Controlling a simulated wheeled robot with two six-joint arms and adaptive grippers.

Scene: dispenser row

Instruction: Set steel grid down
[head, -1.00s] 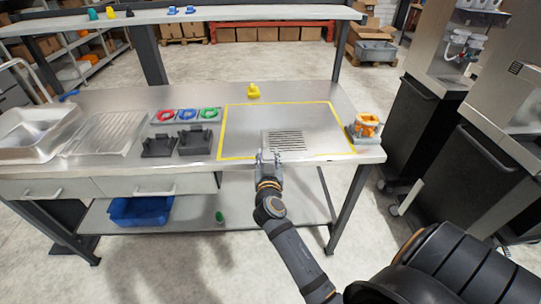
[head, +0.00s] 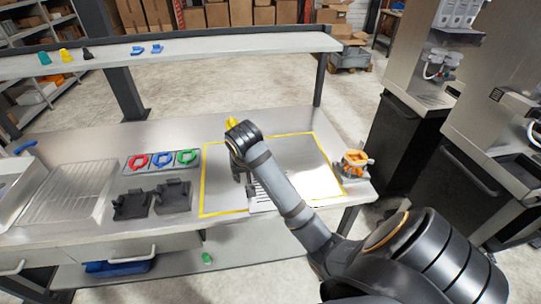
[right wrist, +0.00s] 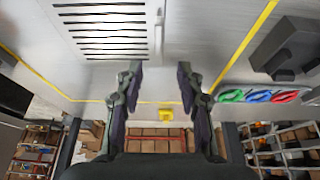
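The steel grid (head: 260,199), a flat slotted plate, lies on the workbench (head: 90,228) inside the yellow outline (head: 202,190), near the front edge. My right arm hides part of it in the head view. In the right wrist view the grid (right wrist: 105,30) is at the upper left, with a light bar along its side. My right gripper (right wrist: 158,68) is open with nothing between its fingers, apart from the grid and beside it. In the head view my right gripper (head: 243,174) points down, mostly covered by my arm. My left gripper is not in view.
A yellow object (right wrist: 167,115) stands at the outline's back edge. Black fixtures (head: 152,199) and red, blue and green rings (head: 161,160) are to the left. An orange-topped device (head: 354,164) stands at the right corner. The outline's right part is clear.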

